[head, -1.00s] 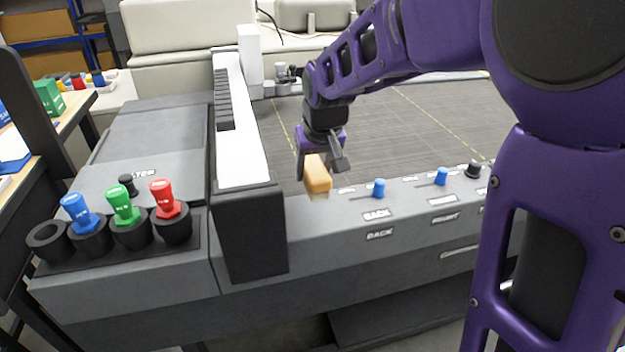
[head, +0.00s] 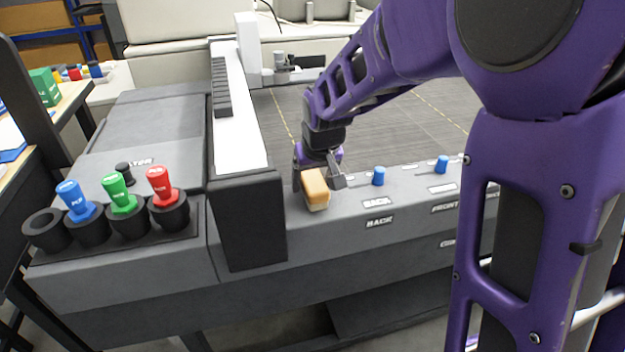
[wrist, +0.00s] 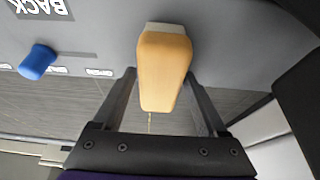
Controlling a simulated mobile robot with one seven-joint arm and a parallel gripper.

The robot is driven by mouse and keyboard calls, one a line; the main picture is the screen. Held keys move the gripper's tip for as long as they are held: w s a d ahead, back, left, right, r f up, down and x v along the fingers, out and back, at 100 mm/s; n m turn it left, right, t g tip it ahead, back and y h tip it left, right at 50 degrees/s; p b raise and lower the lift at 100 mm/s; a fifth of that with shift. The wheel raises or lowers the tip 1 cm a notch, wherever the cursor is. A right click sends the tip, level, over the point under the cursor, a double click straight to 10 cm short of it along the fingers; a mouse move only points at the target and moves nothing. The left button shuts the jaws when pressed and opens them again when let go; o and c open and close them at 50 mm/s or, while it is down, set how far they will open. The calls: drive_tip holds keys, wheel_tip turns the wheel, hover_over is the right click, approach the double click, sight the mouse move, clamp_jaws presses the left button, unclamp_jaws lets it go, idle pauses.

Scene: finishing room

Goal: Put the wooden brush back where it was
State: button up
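The wooden brush (head: 315,187) has a tan wooden body and pale bristles facing down. In the head view it is low over the left end of the grey control panel (head: 345,222), just right of the black end of the white rail. I cannot tell for sure whether the bristles touch the panel. My gripper (head: 318,178) is shut on the brush, one finger on each side. In the wrist view the brush (wrist: 164,72) sits between the fingertips of my gripper (wrist: 161,74), which meet its sides; its pale bristle end shows beyond.
Blue knobs (head: 379,176) stand on the panel right of the brush. The rail's black end block (head: 247,220) rises close on the left. Blue, green and red (head: 161,184) handled tools stand in black holders further left, beside an empty holder (head: 46,231).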

drive_tip(key=shift+o, duration=0.5)
drive_tip(key=shift+r, duration=0.3)
drive_tip(key=p+v, duration=0.7)
drive_tip(key=v, duration=0.3)
drive_tip(key=shift+s+r, duration=0.1)
drive_tip(key=shift+r, duration=0.25)
drive_tip(key=shift+s+d+r+p, duration=0.15)
drive_tip(key=shift+s+r+p, duration=0.15)
drive_tip(key=shift+r, duration=0.2)
